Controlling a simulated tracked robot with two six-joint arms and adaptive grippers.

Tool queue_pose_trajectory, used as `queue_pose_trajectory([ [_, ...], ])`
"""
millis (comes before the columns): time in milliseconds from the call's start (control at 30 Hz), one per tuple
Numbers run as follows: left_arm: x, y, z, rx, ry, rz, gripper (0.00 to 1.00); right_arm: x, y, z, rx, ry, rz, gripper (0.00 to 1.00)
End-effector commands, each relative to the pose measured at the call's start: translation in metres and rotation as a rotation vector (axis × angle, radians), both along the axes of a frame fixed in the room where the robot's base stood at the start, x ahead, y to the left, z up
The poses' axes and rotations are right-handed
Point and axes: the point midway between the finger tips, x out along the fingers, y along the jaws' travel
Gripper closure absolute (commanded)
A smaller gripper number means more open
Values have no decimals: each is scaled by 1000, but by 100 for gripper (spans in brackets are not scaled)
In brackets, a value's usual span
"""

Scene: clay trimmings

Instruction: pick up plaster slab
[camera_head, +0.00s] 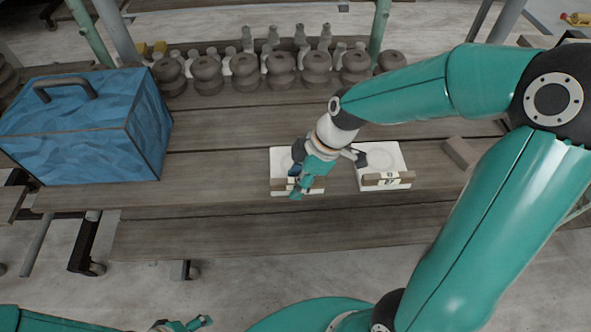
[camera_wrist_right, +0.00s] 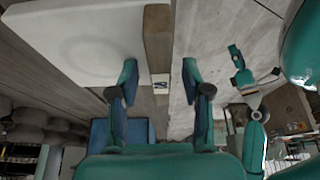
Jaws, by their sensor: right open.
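Two white plaster slabs lie side by side on the wooden bench, the left slab (camera_head: 280,158) and the right slab (camera_head: 383,156). Each has a wooden strip with a small numbered label along its front edge. My right gripper (camera_head: 305,183) is over the left slab's front edge and hides part of it. In the right wrist view, a white slab (camera_wrist_right: 80,40) and its wooden strip (camera_wrist_right: 157,35) show ahead of the open, empty right fingers (camera_wrist_right: 159,76). My left gripper (camera_head: 188,325) is low at the bottom left, away from the slabs; its jaws are unclear.
A blue box with a handle (camera_head: 88,130) stands at the bench's left. Several dark rounded clay pieces (camera_head: 282,70) and pale bottle shapes line the back. A brown block (camera_head: 460,153) lies right of the slabs. Bare boards lie between the box and slabs.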

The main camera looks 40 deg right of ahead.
Motion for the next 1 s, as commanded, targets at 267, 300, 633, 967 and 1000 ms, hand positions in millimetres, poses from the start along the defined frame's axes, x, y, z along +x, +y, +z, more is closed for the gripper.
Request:
queue_pose_trajectory([
  [267,0,0,0,0,0,0,23,0,0,0,0,1,0,52],
  [300,0,0,-1,0,0,0,23,-1,0,-1,1,1,-1,52],
  [633,0,0,-1,0,0,0,23,-1,1,-1,2,5,1,95],
  [967,0,0,-1,0,0,0,23,-1,1,-2,1,5,1,100],
  [1000,0,0,-1,0,0,0,23,-1,1,-2,1,5,2,100],
])
